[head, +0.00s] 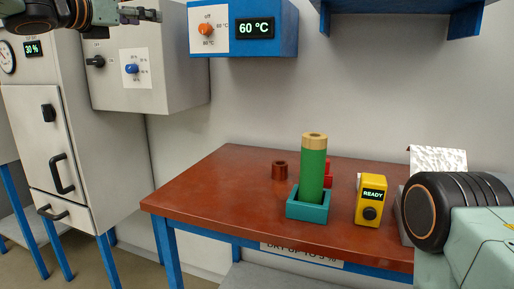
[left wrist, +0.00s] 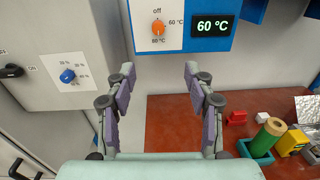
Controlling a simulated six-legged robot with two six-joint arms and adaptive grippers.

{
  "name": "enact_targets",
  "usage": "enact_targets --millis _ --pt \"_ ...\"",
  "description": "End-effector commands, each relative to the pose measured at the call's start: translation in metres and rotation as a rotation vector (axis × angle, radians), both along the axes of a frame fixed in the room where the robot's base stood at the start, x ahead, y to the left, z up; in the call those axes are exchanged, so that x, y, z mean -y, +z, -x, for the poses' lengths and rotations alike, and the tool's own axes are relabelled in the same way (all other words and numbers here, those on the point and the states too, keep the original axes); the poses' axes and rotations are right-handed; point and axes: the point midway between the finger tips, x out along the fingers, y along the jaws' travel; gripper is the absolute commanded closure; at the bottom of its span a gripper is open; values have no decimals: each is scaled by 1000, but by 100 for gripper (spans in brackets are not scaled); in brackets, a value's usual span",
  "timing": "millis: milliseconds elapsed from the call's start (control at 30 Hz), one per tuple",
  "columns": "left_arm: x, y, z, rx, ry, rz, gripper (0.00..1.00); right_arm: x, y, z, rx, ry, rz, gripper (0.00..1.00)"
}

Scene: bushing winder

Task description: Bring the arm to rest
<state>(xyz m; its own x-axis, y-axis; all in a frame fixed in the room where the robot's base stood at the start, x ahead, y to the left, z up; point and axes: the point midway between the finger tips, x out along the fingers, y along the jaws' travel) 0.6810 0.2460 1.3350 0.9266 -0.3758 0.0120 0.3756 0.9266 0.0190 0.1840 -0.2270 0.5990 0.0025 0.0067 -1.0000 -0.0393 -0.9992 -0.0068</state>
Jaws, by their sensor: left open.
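My left gripper (head: 150,14) is high at the upper left of the head view, in front of the grey cabinets. In the left wrist view its two fingers (left wrist: 158,88) are spread apart with nothing between them. They point toward the wall below the blue heater box (left wrist: 185,25), which has an orange knob and reads 60 °C. The same box (head: 258,38) shows at the top of the head view. The dark rounded part and pale green link at the right of the head view are mine. My right gripper does not show.
A grey cabinet (head: 60,140) and a control box with a blue knob (head: 132,69) stand left.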

Motion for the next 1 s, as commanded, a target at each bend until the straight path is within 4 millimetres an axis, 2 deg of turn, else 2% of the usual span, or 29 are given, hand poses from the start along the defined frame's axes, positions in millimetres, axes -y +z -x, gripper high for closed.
enact_targets --millis 167,267,367,433,567,600,733,867,1000 --pt "5 -6 0 -89 -17 249 47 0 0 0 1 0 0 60" --pt "10 -17 2 -169 -32 447 47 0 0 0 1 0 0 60" --pt "18 -37 4 -287 -42 709 47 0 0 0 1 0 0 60" --pt "24 -65 3 -402 -38 933 47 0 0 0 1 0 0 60" --pt "36 -147 2 -650 31 1376 47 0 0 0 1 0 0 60" --pt "38 -174 3 -716 67 1500 47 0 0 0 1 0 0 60" --pt "44 -258 14 -886 214 1857 47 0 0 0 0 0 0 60" --pt "45 -341 35 -993 405 2161 47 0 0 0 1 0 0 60" --pt "44 -425 71 -1035 655 2439 47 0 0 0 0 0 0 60"
